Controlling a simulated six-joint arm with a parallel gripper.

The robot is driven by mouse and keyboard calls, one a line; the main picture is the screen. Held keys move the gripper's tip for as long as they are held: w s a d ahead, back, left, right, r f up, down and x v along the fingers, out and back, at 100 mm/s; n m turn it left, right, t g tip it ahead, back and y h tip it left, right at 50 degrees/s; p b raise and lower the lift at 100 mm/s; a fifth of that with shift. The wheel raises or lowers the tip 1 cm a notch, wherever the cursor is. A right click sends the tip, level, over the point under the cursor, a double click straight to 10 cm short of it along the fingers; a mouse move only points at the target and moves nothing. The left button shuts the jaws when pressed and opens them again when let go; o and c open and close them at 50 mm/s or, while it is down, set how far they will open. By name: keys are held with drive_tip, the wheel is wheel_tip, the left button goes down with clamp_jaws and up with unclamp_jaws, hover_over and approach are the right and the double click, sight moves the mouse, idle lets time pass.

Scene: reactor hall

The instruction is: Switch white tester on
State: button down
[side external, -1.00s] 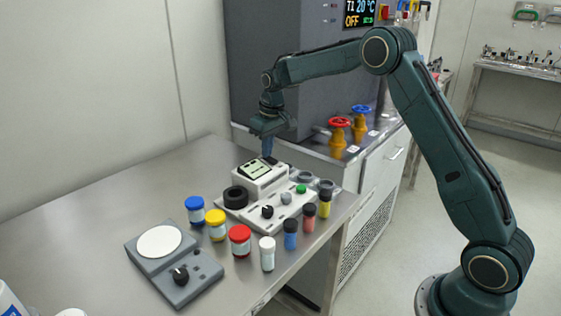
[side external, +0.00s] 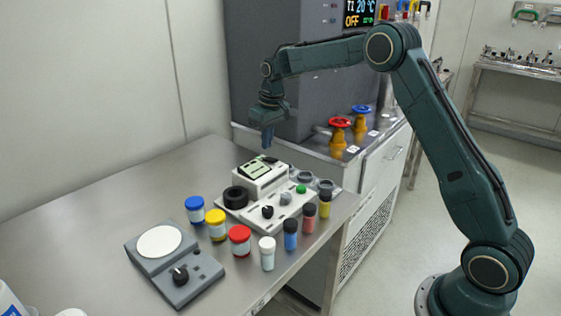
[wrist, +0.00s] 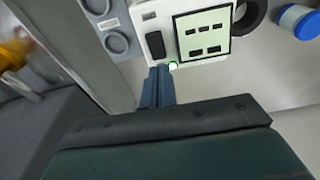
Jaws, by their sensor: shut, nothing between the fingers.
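The white tester (side external: 292,208) stands on the steel table, with a raised box and a pale green screen (side external: 254,169). In the wrist view its screen (wrist: 203,34) shows dark marks. A black rocker switch (wrist: 156,44) lies beside the screen. A small green light (wrist: 172,65) shows at the tester's edge near my fingertips. My gripper (side external: 267,147) is shut and empty, pointing down above the back of the raised box, with a small gap seen. In the wrist view my gripper's fingers (wrist: 158,72) end close to the switch; they cover part of the tester's edge.
Blue (side external: 195,209), yellow (side external: 216,224) and red (side external: 239,240) lidded jars stand in front of the tester, with several small vials to their right. A grey scale (side external: 174,262) is at the front left. Red (side external: 340,123) and blue (side external: 361,112) valves stand behind.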

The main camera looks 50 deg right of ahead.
sight(268, 158)
wheel_tip(268, 158, up, 4)
drive_tip(key=shift+r, duration=0.1)
idle(0.5)
idle(0.4)
drive_tip(key=s+a+r+t, duration=0.1)
drive_tip(key=s+a+r, duration=0.4)
drive_tip(key=s, duration=0.5)
drive_tip(key=s+a+r+t, duration=0.1)
drive_tip(key=s+a+r, duration=0.1)
drive_tip(key=s+r, duration=0.55)
drive_tip(key=s+a+f+t, duration=0.1)
drive_tip(key=s+f, duration=0.2)
drive_tip(key=s, duration=0.8)
drive_tip(key=s+a+f, duration=0.2)
drive_tip(key=s+f, duration=0.2)
drive_tip(key=s, duration=0.7)
drive_tip(key=shift+t, duration=0.4)
drive_tip(key=c, duration=2.2)
unclamp_jaws()
drive_tip(key=shift+a, duration=0.1)
